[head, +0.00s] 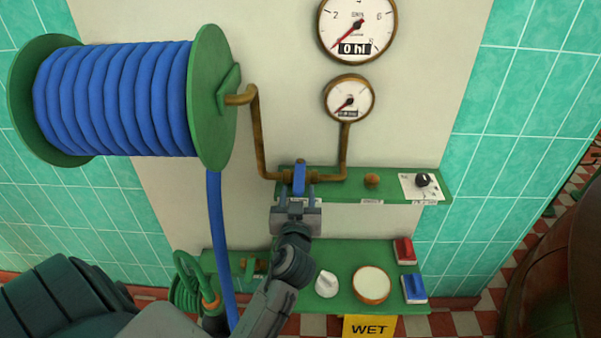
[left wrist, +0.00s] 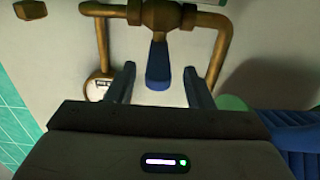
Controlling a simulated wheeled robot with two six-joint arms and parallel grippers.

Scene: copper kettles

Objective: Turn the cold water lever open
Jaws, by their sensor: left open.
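The blue lever (head: 299,177) sits on a brass pipe valve on the upper green shelf; I take it as the cold water lever, as its label is too small to read. It points towards me in the head view. The lever (left wrist: 158,66) also shows in the left wrist view, hanging from the brass valve (left wrist: 165,14). My left gripper (head: 297,203) is open right at the lever. In the left wrist view the two fingers of the left gripper (left wrist: 160,88) stand either side of the lever's end, with gaps on both sides. My right gripper is out of view.
Two round gauges (head: 356,28) hang above the valve. A blue hose reel (head: 120,98) is at left, its hose running down beside my arm. The upper shelf (head: 335,190) has a brown knob and a black dial. The lower shelf (head: 340,262) holds red and blue switches.

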